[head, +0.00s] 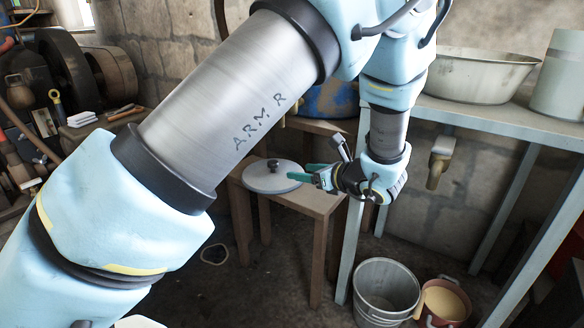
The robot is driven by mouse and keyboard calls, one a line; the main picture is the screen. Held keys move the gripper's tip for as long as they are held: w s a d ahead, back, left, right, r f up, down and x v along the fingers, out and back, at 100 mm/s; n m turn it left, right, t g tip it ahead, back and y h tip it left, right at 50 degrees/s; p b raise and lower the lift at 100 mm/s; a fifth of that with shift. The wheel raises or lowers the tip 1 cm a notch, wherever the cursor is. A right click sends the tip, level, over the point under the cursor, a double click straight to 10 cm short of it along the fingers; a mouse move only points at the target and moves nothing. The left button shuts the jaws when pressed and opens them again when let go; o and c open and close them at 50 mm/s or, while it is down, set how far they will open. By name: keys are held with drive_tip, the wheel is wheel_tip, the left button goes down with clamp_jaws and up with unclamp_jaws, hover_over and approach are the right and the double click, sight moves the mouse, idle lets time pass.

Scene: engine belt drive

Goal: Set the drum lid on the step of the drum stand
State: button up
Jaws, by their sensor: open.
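The drum lid (268,183) is a pale grey disc with a dark knob (273,165). It appears to lie flat on the lower wooden step (312,203) of the drum stand. The higher wooden top (308,126) is behind it, with a blue drum (333,100) on it, partly hidden by my arm. My gripper (306,172) is open, its teal fingers pointing left at the lid's right side. The fingers look empty and apart from the knob. I cannot tell whether they touch the rim.
A blue-grey bench (490,118) on the right holds a metal basin (484,76) and a pale cylinder (560,75). A metal bucket (385,290) and a red pot (443,302) stand on the floor. Wheels and tools crowd the left.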

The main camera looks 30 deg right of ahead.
drive_tip(key=shift+s+r, duration=0.1)
drive_tip(key=shift+s, duration=0.15)
drive_tip(key=w+a+n+g+y, duration=0.3)
drive_tip(key=a+n+g, duration=0.9)
drive_tip(key=a, duration=1.3)
drive_tip(key=s+a+r+n+h, duration=0.1)
drive_tip(key=s+a+n+h, duration=0.2)
drive_tip(key=a+n, duration=0.4)
drive_tip(key=s+a+r+n+h, duration=0.2)
drive_tip(key=a+n, duration=0.5)
drive_tip(key=n, duration=0.6)
drive_tip(key=shift+s+a+r+h, duration=0.15)
drive_tip(key=shift+s+a+h, duration=0.05)
drive_tip(key=shift+s+h, duration=0.5)
drive_tip(key=shift+r, duration=0.1)
wheel_tip(320, 180, up, 38)
drive_tip(key=p, duration=3.8)
